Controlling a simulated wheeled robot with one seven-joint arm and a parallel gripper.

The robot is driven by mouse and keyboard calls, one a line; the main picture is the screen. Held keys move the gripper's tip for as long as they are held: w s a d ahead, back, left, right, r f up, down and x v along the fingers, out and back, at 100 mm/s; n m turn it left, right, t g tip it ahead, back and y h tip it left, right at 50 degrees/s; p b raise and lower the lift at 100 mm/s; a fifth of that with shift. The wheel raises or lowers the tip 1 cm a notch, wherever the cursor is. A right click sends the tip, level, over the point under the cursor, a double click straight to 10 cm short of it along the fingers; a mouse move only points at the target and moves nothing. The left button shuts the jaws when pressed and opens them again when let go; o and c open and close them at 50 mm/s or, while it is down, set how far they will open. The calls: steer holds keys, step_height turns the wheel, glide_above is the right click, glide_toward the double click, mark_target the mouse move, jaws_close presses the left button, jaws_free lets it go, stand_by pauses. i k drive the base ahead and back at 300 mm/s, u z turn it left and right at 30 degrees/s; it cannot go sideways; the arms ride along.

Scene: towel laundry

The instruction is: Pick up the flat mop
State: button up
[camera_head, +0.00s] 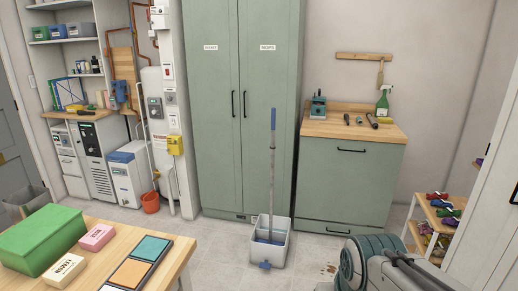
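The flat mop (272,170) stands nearly upright in front of the green cabinet. Its pole is thin and grey with a blue grip at the top. Its lower end is inside a light grey bucket (282,250) on the tiled floor, where some blue shows. The mop head is mostly hidden by the bucket's walls. A small blue part sits low on the bucket's front. My gripper is not visible in this view.
A wooden table (170,268) with a green box (42,238) and coloured tiles stands at the front left. A green chest (350,175) stands behind right. Floor left of the bucket is clear.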

mark_target(273, 110)
steer(key=u, duration=0.05)
steer(key=i, duration=0.65)
steer(key=z, duration=0.5)
steer(key=i, duration=2.35)
steer(key=u, duration=0.15)
